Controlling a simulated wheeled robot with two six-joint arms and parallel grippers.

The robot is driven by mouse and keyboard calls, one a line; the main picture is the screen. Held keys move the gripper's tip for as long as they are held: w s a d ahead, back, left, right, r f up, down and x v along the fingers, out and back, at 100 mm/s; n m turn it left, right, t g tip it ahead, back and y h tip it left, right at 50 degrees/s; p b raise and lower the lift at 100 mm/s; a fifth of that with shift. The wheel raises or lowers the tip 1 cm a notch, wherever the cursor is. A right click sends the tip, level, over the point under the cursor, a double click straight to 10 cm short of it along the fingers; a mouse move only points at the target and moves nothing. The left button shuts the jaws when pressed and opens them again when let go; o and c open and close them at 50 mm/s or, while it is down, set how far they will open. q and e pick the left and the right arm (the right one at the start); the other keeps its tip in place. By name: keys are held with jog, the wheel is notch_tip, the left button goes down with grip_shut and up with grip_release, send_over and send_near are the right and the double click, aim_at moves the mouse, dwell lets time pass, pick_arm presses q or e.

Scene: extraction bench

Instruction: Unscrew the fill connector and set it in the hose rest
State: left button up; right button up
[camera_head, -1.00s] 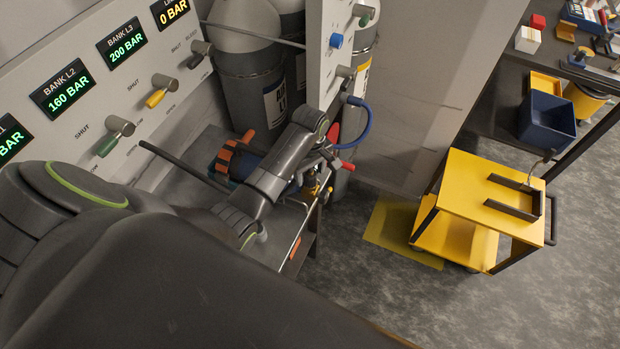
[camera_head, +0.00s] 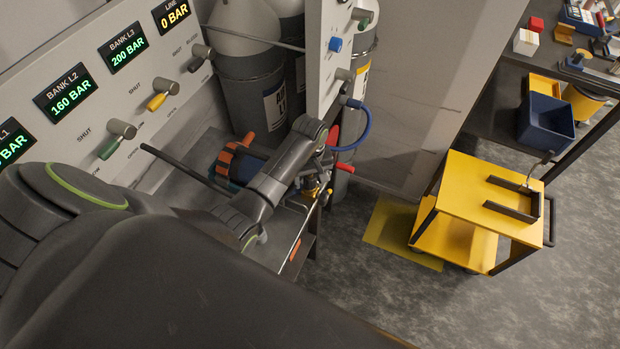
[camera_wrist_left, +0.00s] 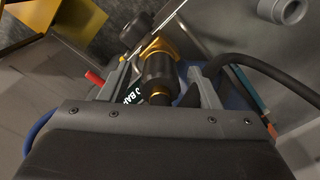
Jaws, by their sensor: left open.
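My left gripper (camera_head: 318,182) is over the right end of the steel bench, beside the panel edge, and largely hidden by its own wrist. In the left wrist view, its open fingers (camera_wrist_left: 160,68) stand on either side of a black-and-gold fitting (camera_wrist_left: 157,68), which looks like the fill connector. I cannot tell whether the fingers touch it. Gold parts of the fitting (camera_head: 312,189) show in the head view. A blue hose (camera_head: 366,128) loops from the panel down behind the gripper. I cannot pick out the hose rest. My right gripper is out of view.
The gauge panel (camera_head: 75,125) with valve handles stands behind my arm. Large grey cylinders (camera_head: 250,95) stand behind. A yellow cart (camera_head: 470,185) stands on open floor to the right.

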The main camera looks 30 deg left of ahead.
pick_arm(q)
jog(key=m, duration=0.5)
jog(key=shift+m, duration=0.3)
jog(key=m, duration=0.5)
jog(key=shift+c, duration=0.5)
jog(key=c, duration=1)
jog(key=n, duration=1.2)
jog(key=shift+n, duration=0.4)
jog(key=n, duration=0.7)
jog(key=shift+n, duration=0.4)
jog(key=n, duration=0.6)
jog(key=shift+n, duration=0.3)
